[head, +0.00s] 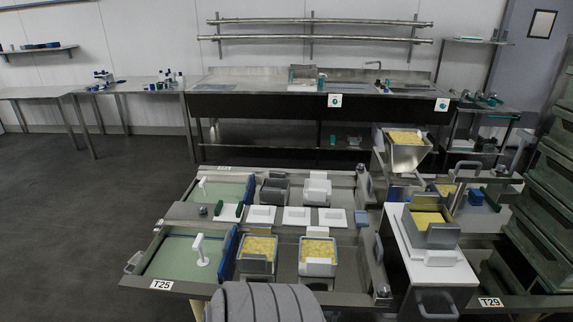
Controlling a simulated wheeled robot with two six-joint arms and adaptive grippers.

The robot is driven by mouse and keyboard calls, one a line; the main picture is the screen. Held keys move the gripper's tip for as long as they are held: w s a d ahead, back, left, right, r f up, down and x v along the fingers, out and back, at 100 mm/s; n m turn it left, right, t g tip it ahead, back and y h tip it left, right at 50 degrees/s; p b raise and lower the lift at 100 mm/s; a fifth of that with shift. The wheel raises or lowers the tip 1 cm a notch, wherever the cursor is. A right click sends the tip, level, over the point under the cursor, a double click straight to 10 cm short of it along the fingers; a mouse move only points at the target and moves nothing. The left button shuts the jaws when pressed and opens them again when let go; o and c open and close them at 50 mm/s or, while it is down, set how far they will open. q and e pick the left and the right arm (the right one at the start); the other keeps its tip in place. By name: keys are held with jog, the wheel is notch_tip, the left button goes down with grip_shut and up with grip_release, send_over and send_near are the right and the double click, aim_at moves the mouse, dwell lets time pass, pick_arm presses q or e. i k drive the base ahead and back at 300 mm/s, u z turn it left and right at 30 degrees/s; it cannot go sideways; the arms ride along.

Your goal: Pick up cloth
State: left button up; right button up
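I cannot make out a cloth with certainty. Neither of my grippers shows in the head view.
The steel press table (180,287) labelled T25 holds moulds with yellow curd (258,246), white lids (296,216) and green-bottomed basins (175,256). A white stand with a curd-filled mould (428,216) is at right, by stacked green crates (553,205). The left floor is clear.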

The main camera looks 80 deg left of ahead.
aim_at(362, 220)
jog(key=u, duration=1.25)
jog(key=i, duration=0.25)
